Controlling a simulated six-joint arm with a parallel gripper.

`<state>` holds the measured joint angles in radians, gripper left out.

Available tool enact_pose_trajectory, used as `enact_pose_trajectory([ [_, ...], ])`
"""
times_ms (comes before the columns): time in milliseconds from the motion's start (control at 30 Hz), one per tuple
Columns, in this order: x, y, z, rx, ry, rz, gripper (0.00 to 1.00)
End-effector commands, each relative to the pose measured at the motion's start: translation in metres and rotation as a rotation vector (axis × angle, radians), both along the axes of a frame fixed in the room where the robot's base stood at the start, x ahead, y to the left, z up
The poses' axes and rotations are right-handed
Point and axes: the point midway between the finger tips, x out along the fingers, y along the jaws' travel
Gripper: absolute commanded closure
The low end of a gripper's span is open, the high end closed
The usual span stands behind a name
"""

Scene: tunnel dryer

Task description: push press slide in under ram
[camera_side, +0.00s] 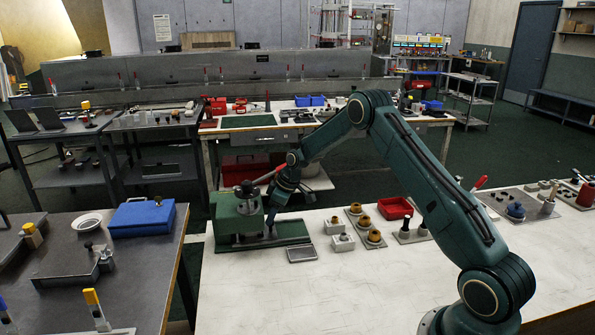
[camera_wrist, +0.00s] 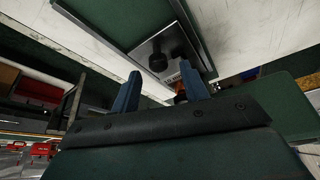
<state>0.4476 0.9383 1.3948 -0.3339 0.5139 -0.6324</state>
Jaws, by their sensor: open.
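The green press (camera_side: 236,216) stands at the left end of the white table, with a red-handled lever (camera_side: 268,175) on top and a green base plate (camera_side: 288,230) reaching right. My gripper (camera_side: 270,228) points down over this base, just right of the press body. In the wrist view my gripper (camera_wrist: 160,82) shows two blue fingers spread apart, with nothing clamped between them. Beyond the fingers is a silver plate with a black knob (camera_wrist: 158,62), apparently the press slide, lying on a green surface. The ram and any contact between the fingers and slide cannot be made out.
A small grey tray (camera_side: 302,254) lies in front of the base. White blocks (camera_side: 342,242) and brass-coloured parts on plates stand to the right, with a red bin (camera_side: 395,208) behind. The front of the white table is clear. A blue box (camera_side: 142,218) sits on the separate dark table.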

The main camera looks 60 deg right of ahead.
Motion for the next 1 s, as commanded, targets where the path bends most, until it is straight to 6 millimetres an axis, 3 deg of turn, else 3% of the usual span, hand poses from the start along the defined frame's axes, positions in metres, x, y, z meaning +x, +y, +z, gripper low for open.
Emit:
enact_pose_trajectory([
  [600,-0.033,-0.013,0.088,-0.001,-0.005,0.000,0.55],
  [800,-0.039,-0.016,0.105,0.000,-0.003,0.001,0.55],
  [1000,-0.042,-0.016,0.109,0.001,-0.001,0.001,0.55],
])
